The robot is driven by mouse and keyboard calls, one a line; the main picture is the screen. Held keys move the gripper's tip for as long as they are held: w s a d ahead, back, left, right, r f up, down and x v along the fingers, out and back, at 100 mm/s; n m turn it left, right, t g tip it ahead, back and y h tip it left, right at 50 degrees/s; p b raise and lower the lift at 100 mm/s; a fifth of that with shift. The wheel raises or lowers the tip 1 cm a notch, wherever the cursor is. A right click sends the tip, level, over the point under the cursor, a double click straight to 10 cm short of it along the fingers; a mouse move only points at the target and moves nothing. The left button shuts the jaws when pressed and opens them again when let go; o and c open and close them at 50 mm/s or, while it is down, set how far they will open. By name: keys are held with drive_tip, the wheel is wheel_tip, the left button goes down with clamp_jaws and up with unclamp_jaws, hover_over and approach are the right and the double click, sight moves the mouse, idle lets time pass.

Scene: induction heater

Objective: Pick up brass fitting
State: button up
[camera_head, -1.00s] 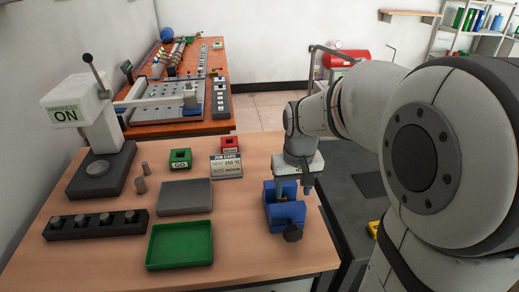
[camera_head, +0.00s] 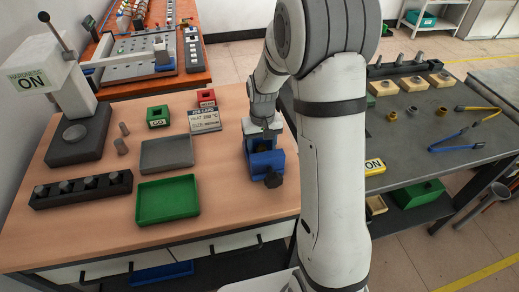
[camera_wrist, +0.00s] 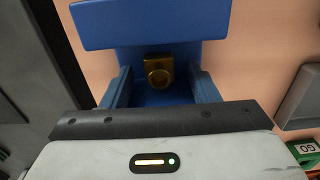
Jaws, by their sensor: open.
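A brass-coloured fitting (camera_wrist: 158,72) with a round opening sits in the blue vise (camera_wrist: 150,28), seen in the wrist view between the vise's blue parts. In the head view the blue vise (camera_head: 265,163) stands at the right side of the wooden table, and the fitting in it is not clearly seen. My gripper (camera_head: 264,133) is over the vise, pointing down. Its dark front edge (camera_wrist: 160,121) crosses the lower wrist view, just below the fitting. My gripper is open, with nothing seen held.
A green tray (camera_head: 167,200), a grey plate (camera_head: 167,153) and a dark block with pegs (camera_head: 80,188) lie left of the vise. A hardness tester (camera_head: 75,110) stands at far left. The dark right-hand table (camera_head: 440,135) holds small brass pieces (camera_head: 391,116) and pliers (camera_head: 470,125).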

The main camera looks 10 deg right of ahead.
drive_tip(key=shift+f, duration=0.4)
drive_tip(key=shift+c, duration=0.2)
drive_tip(key=c, duration=1.1)
drive_tip(key=shift+r, duration=0.15)
drive_tip(key=shift+c, duration=0.2)
